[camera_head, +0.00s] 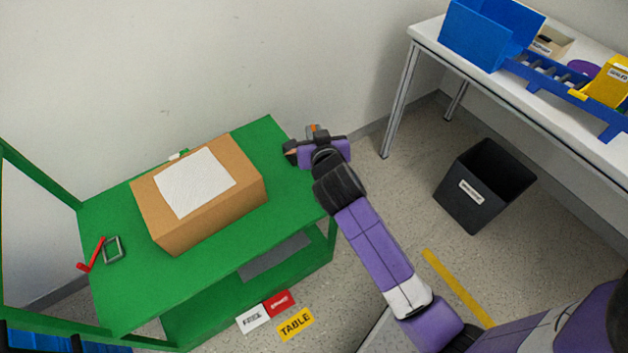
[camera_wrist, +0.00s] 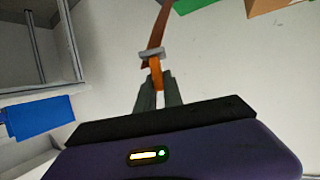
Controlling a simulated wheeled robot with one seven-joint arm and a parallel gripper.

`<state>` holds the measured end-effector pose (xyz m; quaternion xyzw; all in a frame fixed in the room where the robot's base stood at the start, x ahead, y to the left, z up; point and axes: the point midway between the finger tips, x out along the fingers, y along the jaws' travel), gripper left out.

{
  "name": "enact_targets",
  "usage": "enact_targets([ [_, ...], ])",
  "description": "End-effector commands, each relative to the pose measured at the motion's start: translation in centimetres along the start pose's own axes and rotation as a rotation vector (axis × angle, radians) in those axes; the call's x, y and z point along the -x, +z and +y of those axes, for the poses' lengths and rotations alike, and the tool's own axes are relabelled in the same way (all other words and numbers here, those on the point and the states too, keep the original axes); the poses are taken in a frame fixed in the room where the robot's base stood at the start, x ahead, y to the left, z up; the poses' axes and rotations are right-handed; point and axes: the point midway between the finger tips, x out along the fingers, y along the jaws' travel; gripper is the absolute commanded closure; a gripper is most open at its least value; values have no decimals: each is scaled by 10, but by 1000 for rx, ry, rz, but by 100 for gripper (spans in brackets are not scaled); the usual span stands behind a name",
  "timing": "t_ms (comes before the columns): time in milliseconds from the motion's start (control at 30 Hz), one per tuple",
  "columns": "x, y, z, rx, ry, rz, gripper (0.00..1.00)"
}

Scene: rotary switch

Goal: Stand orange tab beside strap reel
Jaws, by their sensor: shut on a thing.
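My gripper (camera_head: 314,134) is raised near the right end of the green table. In the wrist view its two dark fingers (camera_wrist: 157,88) are shut on an orange tab (camera_wrist: 156,70). A small grey cross piece (camera_wrist: 151,53) sits at the far end of the tab, and a brown strap-like piece (camera_wrist: 159,28) stretches on beyond it. In the head view only a little orange (camera_head: 312,128) shows at the fingertips. I cannot clearly make out a strap reel in either view.
A cardboard box (camera_head: 251,183) with a white sheet on top stands on the green table (camera_head: 205,238). A red angled piece (camera_head: 91,256) and a grey frame (camera_head: 113,249) lie at its left. A black bin (camera_head: 489,184) and a white table (camera_head: 428,38) with blue containers are at right.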

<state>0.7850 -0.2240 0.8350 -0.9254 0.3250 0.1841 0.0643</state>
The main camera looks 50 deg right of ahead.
Motion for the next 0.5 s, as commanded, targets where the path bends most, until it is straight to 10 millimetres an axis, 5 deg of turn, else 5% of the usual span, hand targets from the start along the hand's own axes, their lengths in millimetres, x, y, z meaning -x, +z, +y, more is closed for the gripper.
enact_targets([
  [500, -47, 116, -1, 4, -2, -3, 100],
])
